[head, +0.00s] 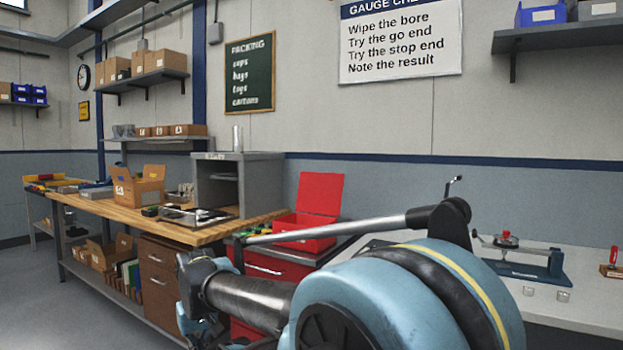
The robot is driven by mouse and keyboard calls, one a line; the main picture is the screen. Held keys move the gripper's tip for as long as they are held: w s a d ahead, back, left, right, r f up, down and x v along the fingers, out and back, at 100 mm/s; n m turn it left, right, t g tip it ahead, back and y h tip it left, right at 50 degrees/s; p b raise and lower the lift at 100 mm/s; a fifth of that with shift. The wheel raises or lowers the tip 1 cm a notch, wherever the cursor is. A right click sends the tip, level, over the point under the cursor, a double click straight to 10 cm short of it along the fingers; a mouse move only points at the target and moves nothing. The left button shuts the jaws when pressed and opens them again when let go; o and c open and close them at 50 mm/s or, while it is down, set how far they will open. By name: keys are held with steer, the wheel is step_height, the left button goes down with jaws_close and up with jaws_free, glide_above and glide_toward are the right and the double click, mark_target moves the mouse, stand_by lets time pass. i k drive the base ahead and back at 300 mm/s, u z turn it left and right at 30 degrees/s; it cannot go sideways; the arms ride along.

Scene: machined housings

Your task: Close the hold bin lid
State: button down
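The hold bin appears to be the red box (290,232) standing on a dark-topped red cabinet in the middle of the view. Its red lid (320,194) stands raised at the back, so the bin is open. I cannot see what is inside it. My blue and black arm crosses the front of the view, and a thin silver rod of it passes just in front of the bin. My gripper's fingers do not show, so I cannot tell where they are relative to the lid.
The red cabinet (264,268) is partly hidden by my arm. A wooden bench (200,236) to the left holds a grey open-fronted box (262,190) and an open carton (138,188). A pale bench (590,300) with a gauge stand (528,268) lies to the right.

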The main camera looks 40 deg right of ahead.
mark_target(318, 193)
steer(key=u, duration=0.1)
steer(key=i, duration=0.4)
steer(key=z, duration=1.85)
